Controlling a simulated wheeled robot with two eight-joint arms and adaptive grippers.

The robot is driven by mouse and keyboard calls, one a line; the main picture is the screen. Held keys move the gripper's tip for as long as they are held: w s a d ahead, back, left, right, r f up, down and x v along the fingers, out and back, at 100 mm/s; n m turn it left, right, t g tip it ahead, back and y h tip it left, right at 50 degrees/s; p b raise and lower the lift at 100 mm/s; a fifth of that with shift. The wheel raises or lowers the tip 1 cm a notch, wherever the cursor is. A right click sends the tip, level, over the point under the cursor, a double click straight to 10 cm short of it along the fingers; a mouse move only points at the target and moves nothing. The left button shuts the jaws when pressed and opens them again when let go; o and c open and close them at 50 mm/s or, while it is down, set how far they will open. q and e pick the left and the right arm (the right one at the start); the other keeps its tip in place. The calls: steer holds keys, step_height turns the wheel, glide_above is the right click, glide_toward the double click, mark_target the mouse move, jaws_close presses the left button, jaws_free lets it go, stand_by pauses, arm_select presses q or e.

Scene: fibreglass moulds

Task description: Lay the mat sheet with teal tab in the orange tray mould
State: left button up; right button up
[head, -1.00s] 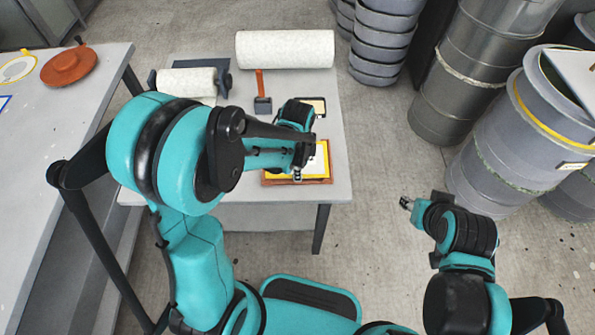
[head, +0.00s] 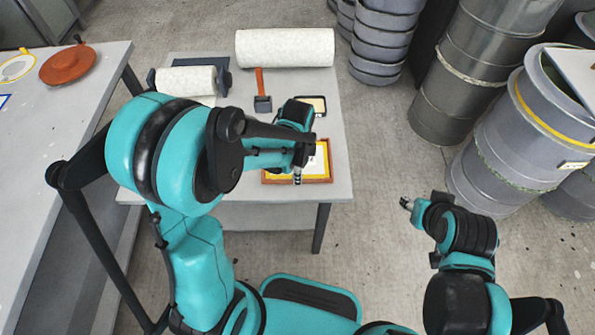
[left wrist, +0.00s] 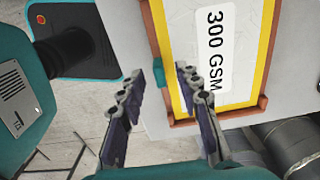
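The orange tray mould (head: 331,165) sits at the front right of the small table; its rim also shows in the left wrist view (left wrist: 212,114). The mat sheet (head: 272,177), white with a yellow border and a "300 GSM" label, lies within the rim; it fills much of the left wrist view (left wrist: 182,28). Its teal tab (left wrist: 160,77) is at the tray's edge. My left gripper (head: 297,179) is over that edge. Its fingers (left wrist: 162,76) are apart, one on each side of the tab. My right gripper (head: 405,203) hangs empty over the floor, its fingers too small to judge.
On the same table are a large white roll (head: 285,48), a smaller roll on a stand (head: 187,81), an orange-handled tool (head: 262,98) and a dark-framed pad (head: 314,104). Another table (head: 60,170) is at left. Drums (head: 505,150) stand at right.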

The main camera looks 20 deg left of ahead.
arm_select(q)
step_height(320, 180, up, 12)
stand_by(0.6)
steer(key=shift+s, duration=0.1)
stand_by(0.4)
steer(key=s+a+r+n+t, duration=0.1)
steer(key=s+a+n+t, duration=0.1)
steer(key=n, duration=0.5)
steer(key=s+a+r+n+t, duration=0.1)
steer(key=s+a+n+t, duration=0.2)
steer(key=s+n+t, duration=0.2)
steer(key=s+n, duration=0.2)
steer(key=shift+s+r+n, duration=0.25)
steer(key=shift+r+n, duration=0.15)
